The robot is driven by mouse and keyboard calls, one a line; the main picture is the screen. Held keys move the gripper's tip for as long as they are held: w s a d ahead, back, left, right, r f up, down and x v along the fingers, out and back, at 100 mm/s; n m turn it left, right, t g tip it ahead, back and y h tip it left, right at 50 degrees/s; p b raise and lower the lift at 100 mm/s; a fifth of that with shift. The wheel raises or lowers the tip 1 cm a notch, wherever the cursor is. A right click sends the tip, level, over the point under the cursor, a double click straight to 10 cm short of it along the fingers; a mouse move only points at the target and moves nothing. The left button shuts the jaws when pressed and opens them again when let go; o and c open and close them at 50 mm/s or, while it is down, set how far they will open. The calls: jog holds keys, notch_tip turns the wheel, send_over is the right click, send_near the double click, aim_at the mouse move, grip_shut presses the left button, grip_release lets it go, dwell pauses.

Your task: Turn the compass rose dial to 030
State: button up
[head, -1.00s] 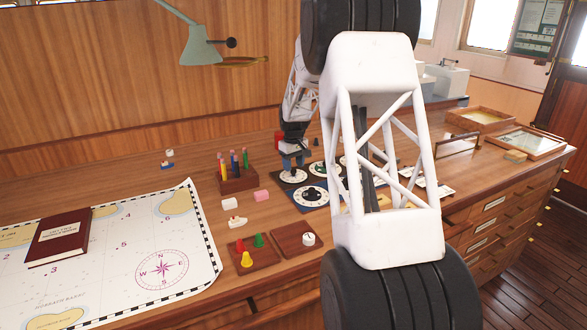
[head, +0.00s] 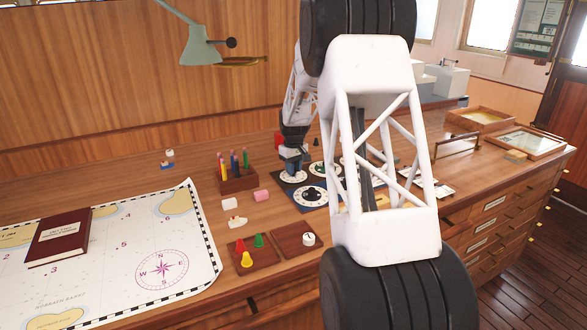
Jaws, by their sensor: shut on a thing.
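A dark blue panel (head: 318,206) on the desk carries several round white-rimmed dials, partly hidden behind my arm. My gripper (head: 292,171) points down at the back-left dial (head: 301,178) and is shut on its knob, which the fingers hide. The front-left dial (head: 311,195) has a dark knob and stands free. Another dial (head: 326,169) shows behind, close to my arm. The markings are too small to read, so I cannot tell which dial is the compass rose or what heading it shows.
Left of the panel are a pencil block (head: 238,180), a pink block (head: 261,195) and a white block (head: 229,203). In front are wooden trays with coloured pegs (head: 258,241) and a white round piece (head: 309,239). A chart (head: 120,265) bears a book (head: 60,236).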

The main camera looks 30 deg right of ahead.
jog(key=shift+m, duration=0.4)
jog(key=m, duration=1.1)
dwell(0.4)
jog(key=o, duration=0.9)
jog(key=shift+o, duration=0.2)
jog(key=shift+r, duration=0.1)
jog(key=shift+r, duration=3.8)
